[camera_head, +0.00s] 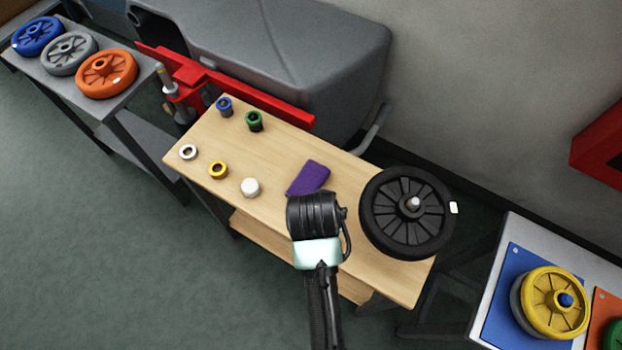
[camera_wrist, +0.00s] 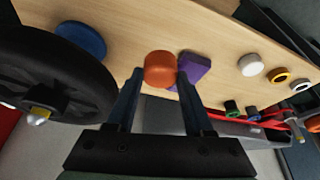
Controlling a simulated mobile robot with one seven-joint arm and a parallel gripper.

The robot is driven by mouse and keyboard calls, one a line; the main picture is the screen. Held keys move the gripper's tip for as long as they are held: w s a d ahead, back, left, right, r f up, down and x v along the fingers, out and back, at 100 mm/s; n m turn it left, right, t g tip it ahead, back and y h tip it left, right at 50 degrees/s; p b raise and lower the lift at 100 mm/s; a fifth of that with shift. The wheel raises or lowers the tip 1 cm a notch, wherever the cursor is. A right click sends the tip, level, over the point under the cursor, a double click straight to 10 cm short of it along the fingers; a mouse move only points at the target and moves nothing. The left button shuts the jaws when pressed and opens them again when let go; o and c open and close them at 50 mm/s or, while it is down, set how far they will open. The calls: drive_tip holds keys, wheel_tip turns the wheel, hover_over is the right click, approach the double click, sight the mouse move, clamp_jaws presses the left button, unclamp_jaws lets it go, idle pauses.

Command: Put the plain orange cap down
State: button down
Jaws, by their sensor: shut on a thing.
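The plain orange cap (camera_wrist: 160,70) shows in the wrist view between the two fingertips of my gripper (camera_wrist: 159,78). My gripper is shut on it, over the wooden table (camera_wrist: 215,32). I cannot tell whether the cap touches the tabletop. In the head view my gripper (camera_head: 316,205) is over the table (camera_head: 215,135), near its front edge, and hides the cap. A purple block (camera_head: 308,178) lies just behind my gripper; it also shows right beside the cap in the wrist view (camera_wrist: 193,70).
A black wheel (camera_head: 407,212) lies at the table's right end. A flat blue disc (camera_wrist: 80,41) lies between the wheel and the cap in the wrist view. A white cap (camera_head: 250,187) and several coloured rings, one yellow (camera_head: 217,170), stand to the left. The table's middle left is clear.

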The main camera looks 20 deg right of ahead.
wheel_tip(320, 180, down, 9)
drive_tip(key=shift+s+r, duration=0.1)
drive_tip(key=shift+r, duration=0.1)
drive_tip(key=shift+b, duration=0.3)
drive_tip(key=shift+f, duration=0.2)
drive_tip(key=shift+c, duration=1.4)
unclamp_jaws()
drive_tip(key=shift+r, duration=0.2)
drive_tip(key=p+v, duration=0.1)
drive_tip(key=v, duration=1.1)
drive_tip(key=shift+p, duration=0.3)
